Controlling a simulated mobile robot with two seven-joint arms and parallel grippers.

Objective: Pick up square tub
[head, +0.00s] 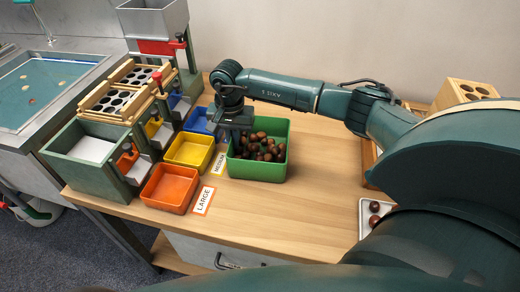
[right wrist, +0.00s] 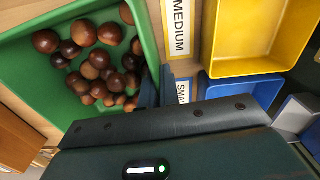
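The green square tub (head: 258,173) stands on the wooden table in the head view, with many brown chestnuts heaped inside. In the right wrist view the green tub (right wrist: 35,70) fills the upper left, its chestnuts showing clearly. My right gripper (head: 235,133) points down at the tub's far left rim in the head view. In the right wrist view its dark fingertips (right wrist: 157,88) are close to the tub's wall beside the label cards. Whether they are open or closed on the rim is hidden. My left gripper is out of view.
Orange (head: 170,188), yellow (head: 189,151) and blue (head: 205,122) bins stand left of the tub, with LARGE (head: 204,200) and MEDIUM (head: 218,163) cards. A green sorting machine (head: 88,160) is farther left. A white tray (head: 365,217) with chestnuts lies at right. Table in front is clear.

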